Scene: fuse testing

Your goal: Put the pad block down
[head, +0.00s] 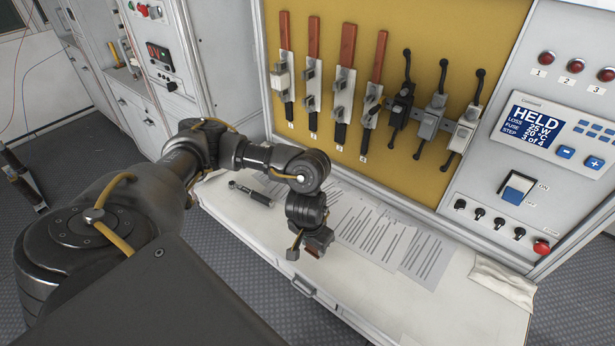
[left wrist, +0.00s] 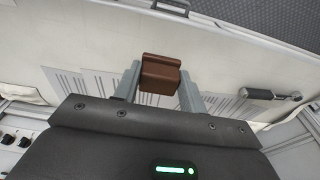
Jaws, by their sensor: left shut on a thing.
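The pad block (left wrist: 159,76) is a small reddish-brown block with a raised lip. My left gripper (left wrist: 158,88) is shut on it, with a grey finger on each side. In the head view my left gripper (head: 316,246) points down over the white bench top (head: 410,300), near its front edge and beside the printed sheets. Only a bit of the block shows there, under the gripper. I cannot tell whether the block touches the bench. My right gripper is not in view.
Printed sheets (head: 425,258) lie on the bench. A torque wrench (head: 250,193) lies behind my left wrist, and a folded cloth (head: 503,283) lies at the right end. The yellow panel (head: 390,180) with fuses and clamps stands behind. The front right of the bench is clear.

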